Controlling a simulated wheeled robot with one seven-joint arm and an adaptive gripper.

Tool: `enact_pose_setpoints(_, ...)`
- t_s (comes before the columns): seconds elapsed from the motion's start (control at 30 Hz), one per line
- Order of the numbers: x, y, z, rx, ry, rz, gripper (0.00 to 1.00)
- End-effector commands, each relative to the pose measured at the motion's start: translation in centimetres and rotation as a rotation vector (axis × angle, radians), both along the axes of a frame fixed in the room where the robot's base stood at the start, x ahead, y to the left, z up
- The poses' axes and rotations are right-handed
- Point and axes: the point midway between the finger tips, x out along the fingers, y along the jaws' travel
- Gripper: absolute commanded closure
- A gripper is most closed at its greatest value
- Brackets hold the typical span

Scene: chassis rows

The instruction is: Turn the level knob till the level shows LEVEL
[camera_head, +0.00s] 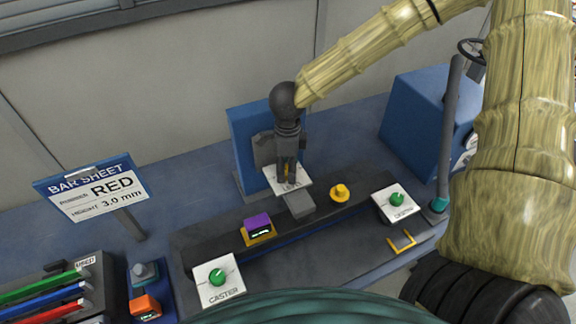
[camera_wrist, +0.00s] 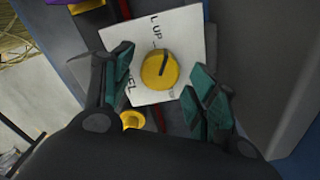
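The level knob is a round yellow knob (camera_wrist: 159,70) with a dark line across it, on a white label plate (camera_wrist: 185,22). The plate's lettering is partly covered; "L UP" and "EL" show. In the head view the plate (camera_head: 272,180) lies under my gripper (camera_head: 287,172), which points down over it and hides most of the knob. In the wrist view my gripper (camera_wrist: 162,88) has its green-padded fingers apart, one on each side of the knob, with gaps between. No reading of LEVEL can be made out in either view.
A purple box (camera_head: 257,222) with a small display sits on the dark beam. Green caster knobs stand on white plates at left (camera_head: 217,278) and right (camera_head: 397,199). A yellow button (camera_head: 340,192) is near the plate. A blue upright panel (camera_head: 247,160) stands close behind my gripper.

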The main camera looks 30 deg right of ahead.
Motion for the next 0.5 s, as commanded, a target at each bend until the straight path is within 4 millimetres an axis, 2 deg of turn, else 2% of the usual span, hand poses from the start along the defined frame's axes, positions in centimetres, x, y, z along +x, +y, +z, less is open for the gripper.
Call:
enact_pose_setpoints(0.27,0.0,0.0,0.5,-0.001,-0.001,0.000,0.42)
enact_pose_setpoints(0.5,0.0,0.0,3.4,0.001,-0.002,0.000,0.42)
